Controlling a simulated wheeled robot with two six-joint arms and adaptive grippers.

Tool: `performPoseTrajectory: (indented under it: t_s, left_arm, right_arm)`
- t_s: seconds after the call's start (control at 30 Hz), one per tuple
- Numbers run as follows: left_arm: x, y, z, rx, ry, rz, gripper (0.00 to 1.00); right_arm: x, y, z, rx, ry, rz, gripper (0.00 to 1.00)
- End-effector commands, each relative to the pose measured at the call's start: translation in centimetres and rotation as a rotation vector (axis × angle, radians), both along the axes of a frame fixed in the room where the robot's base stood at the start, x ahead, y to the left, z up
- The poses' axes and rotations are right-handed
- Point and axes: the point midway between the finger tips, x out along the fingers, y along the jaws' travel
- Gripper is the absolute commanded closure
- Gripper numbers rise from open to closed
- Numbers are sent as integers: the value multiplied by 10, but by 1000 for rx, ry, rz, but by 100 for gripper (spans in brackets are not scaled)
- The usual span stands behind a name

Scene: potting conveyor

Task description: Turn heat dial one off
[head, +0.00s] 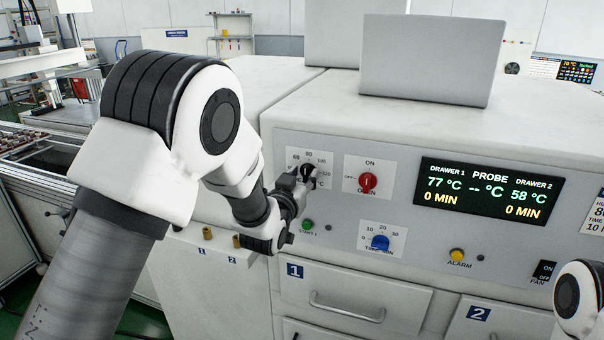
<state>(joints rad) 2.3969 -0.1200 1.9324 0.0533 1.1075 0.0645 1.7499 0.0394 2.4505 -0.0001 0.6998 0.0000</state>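The black heat dial (308,169) sits on a white scale plate with temperature numbers, at the left of the oven's control panel. My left gripper (303,180) reaches in from the left, its fingertips right at the dial and overlapping its lower part. The fingers hide much of the dial and its lower scale, so its pointer setting is not clear. I cannot tell whether the fingers are closed on the dial or only beside it. Part of my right arm shows at the lower right edge; its gripper is out of view.
Right of the dial are a red ON/OPEN knob (368,181), a blue timer knob (380,242) and a display (489,190) reading 77 °C and 58 °C. A green start button (307,225) lies below. Drawer 1 (350,296) has a protruding handle.

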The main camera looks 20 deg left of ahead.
Motion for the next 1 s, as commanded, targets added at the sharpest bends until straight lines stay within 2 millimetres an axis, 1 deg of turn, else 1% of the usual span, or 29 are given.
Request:
performPoseTrajectory:
  t_s: [0.07,0.17,0.2,0.47,0.67,0.87,1.0]
  left_arm:
    - [0,0,-1,0,1,0,60]
    - [0,0,-1,0,1,0,92]
    - [0,0,-1,0,1,-1,100]
    - [-1,0,-1,-2,2,0,100]
    - [-1,0,-3,-32,4,0,100]
    - [-1,0,-4,-121,6,0,100]
    - [-1,1,-6,-222,11,-1,100]
  right_arm:
    - [0,0,-1,0,0,-1,60]
    - [0,0,-1,0,-1,-1,60]
    - [0,0,-1,0,-1,-1,60]
    - [0,0,-1,0,-1,-1,60]
    - [0,0,-5,0,-1,-1,60]
    - [0,0,-15,0,-1,-1,60]
    - [0,0,-24,0,-1,-1,60]
